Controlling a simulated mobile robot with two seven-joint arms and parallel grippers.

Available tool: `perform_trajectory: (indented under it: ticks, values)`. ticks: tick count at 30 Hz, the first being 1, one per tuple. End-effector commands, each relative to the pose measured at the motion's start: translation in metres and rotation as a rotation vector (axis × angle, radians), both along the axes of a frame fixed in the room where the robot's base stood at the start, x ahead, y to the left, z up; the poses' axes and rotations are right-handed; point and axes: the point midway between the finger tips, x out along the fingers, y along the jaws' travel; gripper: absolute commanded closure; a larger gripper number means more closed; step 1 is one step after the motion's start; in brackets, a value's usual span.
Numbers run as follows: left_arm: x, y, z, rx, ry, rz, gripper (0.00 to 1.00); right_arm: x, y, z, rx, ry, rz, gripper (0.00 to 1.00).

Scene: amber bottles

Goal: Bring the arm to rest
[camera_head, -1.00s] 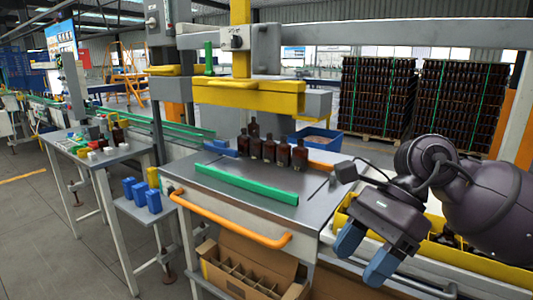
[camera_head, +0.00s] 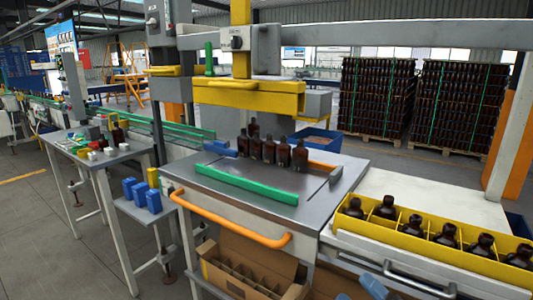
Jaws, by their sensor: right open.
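My right gripper (camera_head: 360,291) shows only at the bottom edge of the head view, right of the middle. Just its blue fingertips are in the picture, apart from each other with nothing seen between them. The rest of the gripper and the right arm are out of the frame. The fingertips appear low, in front of the white bench and below the yellow tray (camera_head: 393,243). My left gripper is not in view.
The yellow tray holds several amber bottles (camera_head: 444,236) in a row. More bottles (camera_head: 269,152) stand on the grey table (camera_head: 240,203) behind a green bar (camera_head: 246,185). An open cardboard box (camera_head: 236,284) with dividers sits below. The white benchtop (camera_head: 430,200) behind the tray is clear.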

Motion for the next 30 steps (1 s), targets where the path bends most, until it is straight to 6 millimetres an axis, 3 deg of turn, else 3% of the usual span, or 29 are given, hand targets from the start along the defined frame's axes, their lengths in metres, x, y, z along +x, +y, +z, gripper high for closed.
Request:
perform_trajectory:
  ticks: [1, 5, 8, 12, 15, 21, 30]
  values:
    - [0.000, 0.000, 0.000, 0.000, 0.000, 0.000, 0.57, -0.003, -0.013, -0.025, 0.067, 0.122, -0.063, 0.42]
    - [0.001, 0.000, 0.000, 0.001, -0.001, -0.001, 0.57, -0.017, -0.046, -0.089, 0.237, 0.427, -0.219, 0.42]
    - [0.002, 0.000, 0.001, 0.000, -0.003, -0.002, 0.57, -0.040, -0.070, -0.141, 0.364, 0.656, -0.339, 0.42]
    - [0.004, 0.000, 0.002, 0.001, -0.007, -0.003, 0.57, -0.085, -0.093, -0.207, 0.532, 0.942, -0.493, 0.42]
    - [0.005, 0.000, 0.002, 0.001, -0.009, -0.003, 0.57, -0.119, -0.102, -0.243, 0.630, 1.103, -0.581, 0.42]
    - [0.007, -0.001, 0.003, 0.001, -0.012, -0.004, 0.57, -0.164, -0.110, -0.282, 0.745, 1.286, -0.685, 0.42]
    - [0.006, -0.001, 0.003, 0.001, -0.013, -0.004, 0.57, -0.172, -0.110, -0.288, 0.766, 1.317, -0.703, 0.42]
